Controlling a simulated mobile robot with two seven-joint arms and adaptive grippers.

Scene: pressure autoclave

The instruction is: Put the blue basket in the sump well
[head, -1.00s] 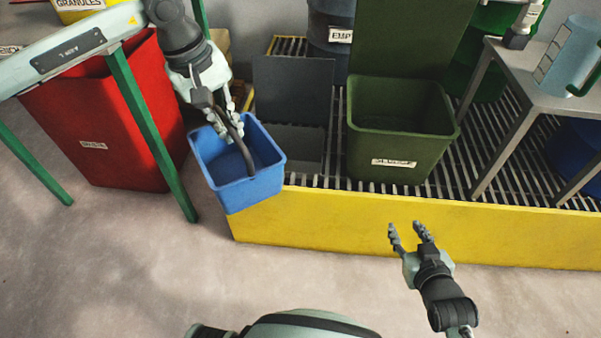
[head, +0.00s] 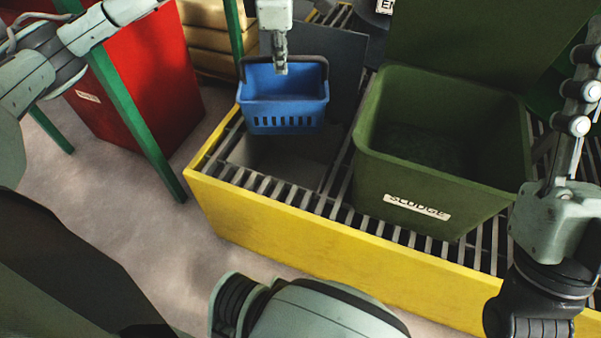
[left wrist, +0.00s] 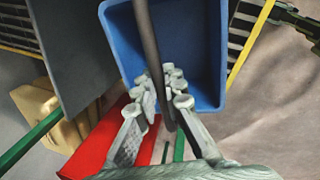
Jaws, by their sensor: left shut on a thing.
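The blue basket (head: 284,100) hangs upright from its dark handle in the head view. My left gripper (head: 280,68) is shut on that handle. The left wrist view shows the handle (left wrist: 149,45) between my left fingers (left wrist: 165,105), with the blue basket (left wrist: 203,70) beyond. The sump well (head: 280,158) is the dark square opening in the grating, below and just in front of the basket in the picture. The basket covers its far part, and I cannot tell the height between them. My right gripper (head: 580,90) is at the right edge, seen side-on, with nothing visible in it.
A dark grey raised lid (head: 345,60) stands behind the well. A green sludge bin (head: 440,185) stands on the grating to the right. The yellow platform edge (head: 300,240) runs in front. A red bin (head: 150,75) and green frame post (head: 130,100) are left.

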